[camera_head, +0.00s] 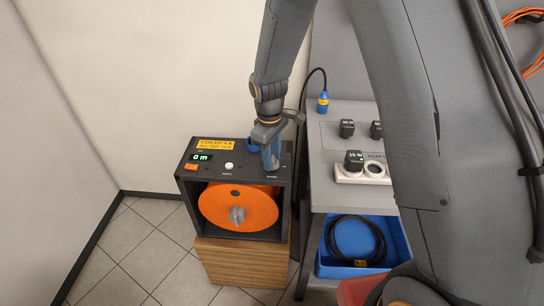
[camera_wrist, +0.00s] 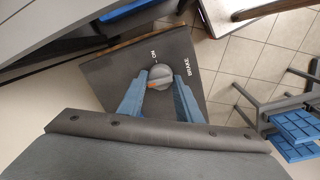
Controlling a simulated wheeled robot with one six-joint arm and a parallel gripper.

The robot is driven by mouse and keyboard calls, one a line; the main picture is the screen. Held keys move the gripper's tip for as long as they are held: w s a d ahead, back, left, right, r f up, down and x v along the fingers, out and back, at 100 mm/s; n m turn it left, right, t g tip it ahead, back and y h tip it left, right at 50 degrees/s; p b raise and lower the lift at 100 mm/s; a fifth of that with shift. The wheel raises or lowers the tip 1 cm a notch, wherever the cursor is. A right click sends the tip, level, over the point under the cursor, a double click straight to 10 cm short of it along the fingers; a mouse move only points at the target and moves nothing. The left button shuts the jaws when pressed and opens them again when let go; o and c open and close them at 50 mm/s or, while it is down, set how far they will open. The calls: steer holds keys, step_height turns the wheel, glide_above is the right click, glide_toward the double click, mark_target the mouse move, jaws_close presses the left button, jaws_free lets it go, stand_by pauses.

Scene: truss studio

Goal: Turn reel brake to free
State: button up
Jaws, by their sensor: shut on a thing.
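The cable reel unit (camera_head: 187,215) is a dark box holding an orange reel (camera_head: 216,198), standing on a wooden base. The brake knob (camera_wrist: 161,73) is grey with an orange mark and sits on the dark top panel in the wrist view. The panel reads "BRAKE" to the knob's right and what looks like "ON" above it. The mark lies across the knob's lower part; which setting it points to is unclear. My gripper (camera_wrist: 160,88) is shut on the knob, one blue finger at each side. In the head view my gripper (camera_head: 269,158) is over the panel's right end and hides the knob.
A lit display (camera_head: 202,157) reads "0 m" beside an orange switch (camera_head: 191,167) and a white button (camera_head: 229,166). A grey bench (camera_head: 325,196) with plugs and a socket strip (camera_head: 350,176) stands close right. A blue bin (camera_head: 334,267) holds coiled black cable. Floor at left is clear.

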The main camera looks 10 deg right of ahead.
steer(key=shift+a, duration=0.1)
stand_by(0.3)
steer(key=o, duration=1)
steer(key=shift+a, duration=0.1)
steer(key=shift+s+r+b, duration=0.15)
steer(key=shift+r+b, duration=0.3)
steer(key=shift+r, duration=1.55)
steer(key=shift+s+r+b, duration=0.1)
steer(key=shift+r+b, duration=0.35)
steer(key=shift+r, duration=1.5)
steer(key=s+d+r+m, duration=0.1)
steer(key=s+d+m, duration=0.2)
steer(key=s, duration=0.3)
steer(key=s+d+r+m, duration=0.1)
steer(key=s+d+m, duration=0.3)
steer(key=s+d, duration=0.1)
steer(key=s+d+m, duration=0.3)
steer(key=s+d, duration=0.1)
steer(key=s, duration=0.3)
steer(key=shift+s+r+t+y, duration=0.3)
steer(key=shift+s+r, duration=0.1)
